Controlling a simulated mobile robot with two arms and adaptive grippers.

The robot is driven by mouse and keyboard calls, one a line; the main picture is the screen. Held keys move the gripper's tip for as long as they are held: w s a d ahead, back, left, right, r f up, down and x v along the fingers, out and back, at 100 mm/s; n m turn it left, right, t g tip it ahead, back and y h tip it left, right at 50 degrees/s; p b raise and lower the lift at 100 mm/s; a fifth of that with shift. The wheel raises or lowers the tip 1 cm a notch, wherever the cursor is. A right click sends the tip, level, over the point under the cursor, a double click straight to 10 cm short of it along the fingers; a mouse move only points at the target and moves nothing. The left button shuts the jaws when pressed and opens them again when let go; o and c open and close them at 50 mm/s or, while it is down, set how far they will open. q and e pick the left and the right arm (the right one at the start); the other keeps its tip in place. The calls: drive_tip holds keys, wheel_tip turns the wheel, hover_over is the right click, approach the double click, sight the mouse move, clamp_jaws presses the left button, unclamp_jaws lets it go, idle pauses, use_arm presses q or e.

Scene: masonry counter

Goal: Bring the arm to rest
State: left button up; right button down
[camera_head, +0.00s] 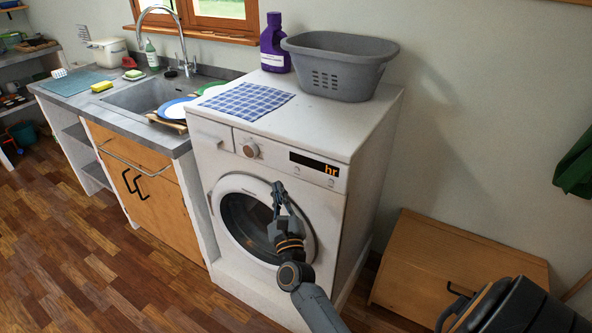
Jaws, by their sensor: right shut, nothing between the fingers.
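My right gripper (280,192) is in front of the washing machine (338,215), near the right part of its round door (228,187). Its fingers are together and hold nothing. My right arm (314,305) reaches up to it from the lower edge of the picture. The door looks closed, and the gripper and wrist hide part of its right side. I cannot tell whether the gripper touches the door. My left gripper is not in view.
A grey laundry basket (345,85), a purple bottle (274,45) and a blue checked cloth (246,101) sit on the machine. A sink counter (168,143) adjoins it on the left. A wooden cabinet (425,262) stands low on the right. The wooden floor (90,265) at left is clear.

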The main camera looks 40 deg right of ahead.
idle(0.3)
drive_tip(key=s+a+f+n+g+y, duration=0.2)
drive_tip(key=a+f+n+y, duration=0.3)
drive_tip(key=f, duration=0.6)
drive_tip(key=s+a+f+n+g+y, duration=0.1)
drive_tip(key=a+f+n+g, duration=0.1)
drive_tip(key=f+n, duration=0.7)
drive_tip(key=s+a+f+n+g+y, duration=0.15)
drive_tip(key=s+f+n, duration=0.3)
drive_tip(key=f, duration=0.45)
drive_tip(key=s+a+f+n+g+y, duration=0.1)
drive_tip(key=s+a+f+n+g, duration=0.2)
drive_tip(key=s+f, duration=0.4)
drive_tip(key=s+a+f+n+g+y, duration=0.15)
drive_tip(key=s+f+n+g, duration=0.4)
drive_tip(key=s+f, duration=0.8)
drive_tip(key=s+f+n+g, duration=0.1)
drive_tip(key=s+f+n, duration=0.1)
drive_tip(key=s, duration=0.5)
drive_tip(key=s+d+f+n+g, duration=0.1)
drive_tip(key=s+f+n+g, duration=0.1)
drive_tip(key=s+n, duration=0.3)
drive_tip(key=s+f+n+g+h, duration=0.1)
drive_tip(key=s+f+n, duration=0.2)
drive_tip(key=s, duration=0.7)
drive_tip(key=shift+s+d+n+g, duration=0.3)
drive_tip(key=shift+s+d+n, duration=0.1)
drive_tip(key=shift+n, duration=0.1)
drive_tip(key=shift+w, duration=0.1)
